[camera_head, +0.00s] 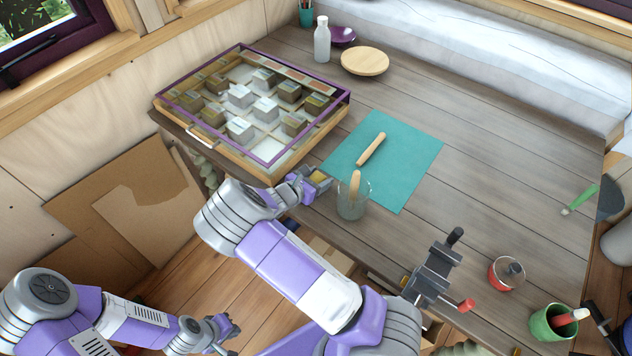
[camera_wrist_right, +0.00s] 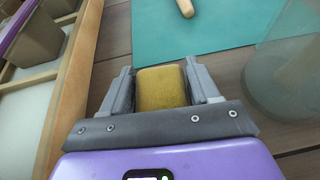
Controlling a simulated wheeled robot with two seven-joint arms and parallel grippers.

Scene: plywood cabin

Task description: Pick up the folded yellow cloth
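The folded yellow cloth (camera_wrist_right: 162,88) sits between the two fingers of my right gripper (camera_wrist_right: 163,82) in the right wrist view. The fingers lie close against both its sides, with no clear gap. In the head view my right gripper (camera_head: 314,186) is at the near edge of the table, left of the glass jar, and a small part of the cloth (camera_head: 318,178) shows between its fingers. Whether the cloth touches the table is hard to tell. My left gripper (camera_head: 228,332) is low at the bottom, away from the table; its opening is too small to read.
A glass jar (camera_head: 352,205) with a wooden-handled tool stands just right of my right gripper. A teal mat (camera_head: 407,168) holds another wooden handle (camera_head: 371,149). A purple-framed case (camera_head: 345,104) of blocks lies left. A vise (camera_head: 433,275) is clamped at the near edge. The table's middle right is clear.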

